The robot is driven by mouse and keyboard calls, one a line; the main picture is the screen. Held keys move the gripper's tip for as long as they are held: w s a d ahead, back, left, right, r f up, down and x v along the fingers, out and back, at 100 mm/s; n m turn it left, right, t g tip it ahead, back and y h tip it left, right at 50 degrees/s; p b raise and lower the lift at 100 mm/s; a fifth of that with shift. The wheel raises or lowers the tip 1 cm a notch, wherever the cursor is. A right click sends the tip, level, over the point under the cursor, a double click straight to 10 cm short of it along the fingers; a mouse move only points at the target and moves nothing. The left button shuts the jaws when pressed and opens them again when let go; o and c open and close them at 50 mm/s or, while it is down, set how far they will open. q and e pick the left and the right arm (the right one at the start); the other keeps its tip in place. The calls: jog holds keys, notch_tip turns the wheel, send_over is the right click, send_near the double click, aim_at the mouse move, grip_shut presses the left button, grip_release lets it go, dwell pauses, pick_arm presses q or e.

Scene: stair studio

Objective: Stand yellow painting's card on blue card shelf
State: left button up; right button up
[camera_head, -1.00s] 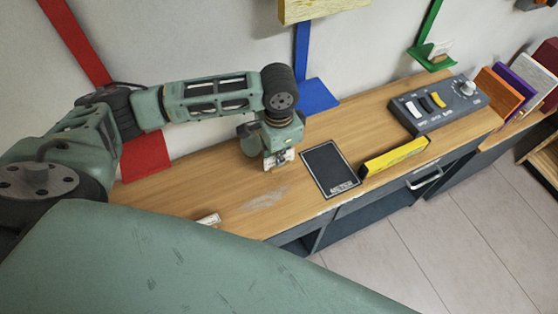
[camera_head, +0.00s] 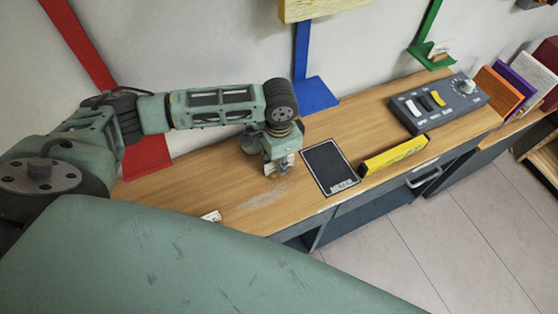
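The blue card shelf (camera_head: 318,95) is a small ledge on a blue strip against the wall, behind the bench; its visible top is bare. The yellow painting (camera_head: 322,6) hangs above it, cut by the top edge. My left gripper (camera_head: 279,168) points down just above the wooden bench, in front of and left of the blue shelf. A pale patch shows at its fingertips; I cannot tell whether it is a card or part of the fingers. A small white card (camera_head: 212,215) lies near the bench's front edge, partly hidden by my arm. My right gripper is out of view.
A black mat (camera_head: 328,166), yellow bar (camera_head: 395,157) and switch box (camera_head: 438,102) sit on the bench (camera_head: 215,180). A red shelf (camera_head: 147,157) is at left. A green shelf (camera_head: 432,55) holds a pale card. Coloured panels (camera_head: 500,92) stand at right.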

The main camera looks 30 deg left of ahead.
pick_arm(q)
notch_tip(320, 180, up, 12)
jog(key=b, duration=0.1)
jog(key=shift+r, duration=0.15)
dwell(0.4)
dwell(0.4)
